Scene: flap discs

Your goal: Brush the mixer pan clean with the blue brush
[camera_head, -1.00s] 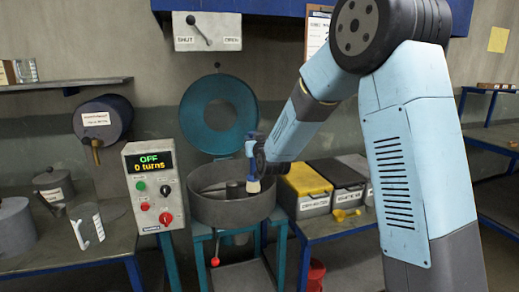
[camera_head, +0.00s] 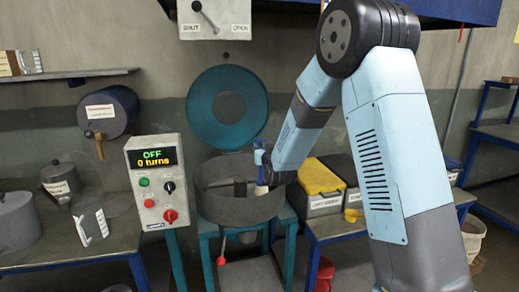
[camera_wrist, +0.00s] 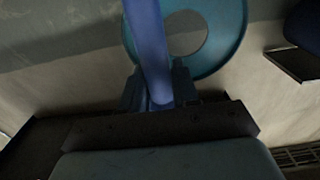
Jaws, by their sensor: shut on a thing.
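The mixer pan (camera_head: 240,205) is a round grey metal pan on a teal stand in the middle of the head view. Its teal ring-shaped lid (camera_head: 205,122) stands open behind it. My gripper (camera_head: 262,160) is shut on the blue brush (camera_head: 262,172), at the right part of the pan. The brush points down with pale bristles at the pan's rim; I cannot tell whether they touch the pan. In the wrist view the blue brush handle (camera_wrist: 148,45) rises from between the jaws, with the teal lid (camera_wrist: 225,60) behind.
A control box (camera_head: 158,182) reading OFF and 0 turns stands left of the pan. A yellow-lidded bin (camera_head: 320,178) and a yellow scoop (camera_head: 353,215) are at the right. A red-knobbed lever (camera_head: 221,261) hangs below the pan. A left bench (camera_head: 75,250) holds grey containers.

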